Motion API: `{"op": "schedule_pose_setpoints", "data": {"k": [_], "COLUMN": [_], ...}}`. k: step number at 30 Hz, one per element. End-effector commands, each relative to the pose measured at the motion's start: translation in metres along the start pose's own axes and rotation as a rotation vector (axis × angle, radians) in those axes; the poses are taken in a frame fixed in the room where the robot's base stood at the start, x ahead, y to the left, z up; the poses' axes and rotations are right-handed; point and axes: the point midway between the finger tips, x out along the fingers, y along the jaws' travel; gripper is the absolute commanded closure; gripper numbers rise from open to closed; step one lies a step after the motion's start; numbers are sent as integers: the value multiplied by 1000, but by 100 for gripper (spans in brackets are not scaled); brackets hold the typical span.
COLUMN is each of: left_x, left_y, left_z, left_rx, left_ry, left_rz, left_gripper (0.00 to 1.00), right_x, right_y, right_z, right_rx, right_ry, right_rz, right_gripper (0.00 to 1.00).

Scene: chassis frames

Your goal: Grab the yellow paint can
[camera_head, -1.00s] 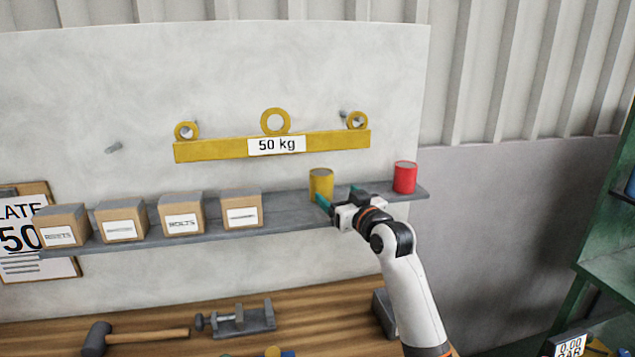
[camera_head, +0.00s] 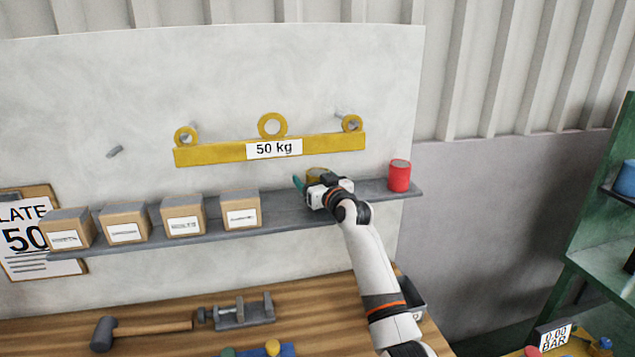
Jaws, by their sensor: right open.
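The yellow paint can (camera_head: 314,173) stands on the grey wall shelf, mostly hidden behind my right gripper; only its top part shows. My right gripper (camera_head: 312,184) is open, right in front of the can. One teal fingertip shows to the left of the can; the other finger is hidden. I cannot tell whether the fingers touch the can. My left gripper is not in view.
A red can (camera_head: 399,176) stands on the shelf (camera_head: 285,216) to the right. Several cardboard boxes (camera_head: 183,217) line its left part. A yellow 50 kg beam (camera_head: 220,154) hangs above. A vise (camera_head: 243,312) and a mallet (camera_head: 104,333) lie on the wooden bench below.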

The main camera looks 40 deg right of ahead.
Motion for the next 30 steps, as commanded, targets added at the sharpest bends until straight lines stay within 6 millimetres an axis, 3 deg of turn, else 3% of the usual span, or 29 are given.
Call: {"op": "schedule_pose_setpoints", "data": {"k": [6, 16, 25, 30], "left_x": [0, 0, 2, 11], "left_y": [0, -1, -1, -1], "left_z": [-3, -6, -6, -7], "left_rx": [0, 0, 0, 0], "left_ry": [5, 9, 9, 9], "left_rz": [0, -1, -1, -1], "left_gripper": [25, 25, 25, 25], "right_x": [0, 0, 0, 0], "right_y": [0, 0, 0, 0], "right_z": [-1, 0, 2, 15], "right_rx": [0, 0, 0, -1], "right_ry": [1, -2, -2, -5], "right_rz": [0, 0, 1, 0], "right_gripper": [25, 77, 77, 77]}}
